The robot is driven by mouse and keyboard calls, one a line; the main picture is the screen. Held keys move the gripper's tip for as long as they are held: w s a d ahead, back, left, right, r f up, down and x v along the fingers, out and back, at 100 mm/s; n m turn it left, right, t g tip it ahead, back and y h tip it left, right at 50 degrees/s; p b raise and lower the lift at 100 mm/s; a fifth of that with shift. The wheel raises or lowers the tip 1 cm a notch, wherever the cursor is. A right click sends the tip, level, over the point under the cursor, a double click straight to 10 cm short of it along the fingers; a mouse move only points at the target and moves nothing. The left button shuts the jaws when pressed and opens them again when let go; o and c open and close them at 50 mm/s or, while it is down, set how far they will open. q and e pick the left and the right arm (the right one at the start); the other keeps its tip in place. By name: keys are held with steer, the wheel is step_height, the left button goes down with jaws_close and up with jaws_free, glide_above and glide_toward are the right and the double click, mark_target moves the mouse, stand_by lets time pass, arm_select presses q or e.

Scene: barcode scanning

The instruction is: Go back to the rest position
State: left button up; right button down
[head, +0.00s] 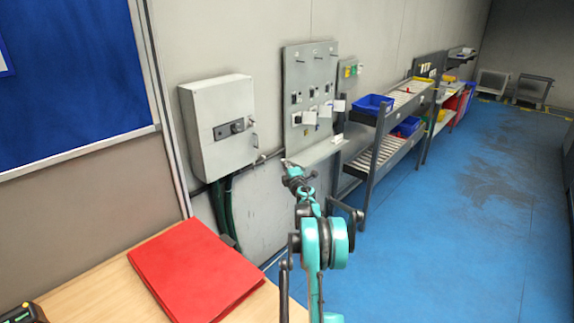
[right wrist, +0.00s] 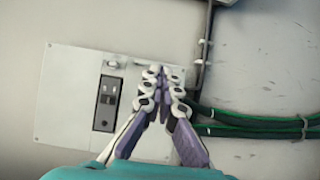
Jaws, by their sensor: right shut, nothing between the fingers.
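My right gripper (head: 287,163) reaches forward in the head view, its arm coming up from the bottom centre. In the right wrist view its fingers (right wrist: 160,72) are together at the tips with nothing between them. They point toward the wall and overlap the grey wall box in that picture. My left gripper does not show in either view.
Green cables (right wrist: 250,125) run beside the box. A red folder (head: 195,270) lies on the wooden table (head: 85,290). Blue floor (head: 440,230) is open at right.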

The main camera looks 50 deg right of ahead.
steer(key=shift+s+a, duration=0.15)
steer(key=shift+s, duration=0.35)
steer(key=w+a+r+m+h, duration=0.1)
steer(key=a+r+m, duration=0.4)
steer(key=a+r, duration=0.8)
steer(key=s+a+r+m+g, duration=0.1)
steer(key=s+a+m, duration=0.1)
steer(key=a, duration=0.5)
steer(key=s+a+r+m+g, duration=0.1)
steer(key=s+a+m, duration=0.1)
steer(key=a, duration=0.5)
steer(key=s+a+f+m+g+y, duration=0.1)
steer(key=s+a+f+g+y, duration=0.1)
steer(key=s+a+f, duration=0.4)
steer(key=s+a+f+g+y, duration=0.2)
steer(key=s+a+f+y, duration=0.3)
steer(key=s+a, duration=0.8)
steer(key=s+a+f+m+g+y, duration=0.1)
steer(key=s+a+f, duration=0.7)
steer(key=a, duration=0.9)
steer(key=shift+s+a+f+m+g+y, duration=0.25)
steer(key=shift+s+g+y, duration=0.35)
steer(key=shift+y, duration=0.6)
steer(key=shift+s+r, duration=0.1)
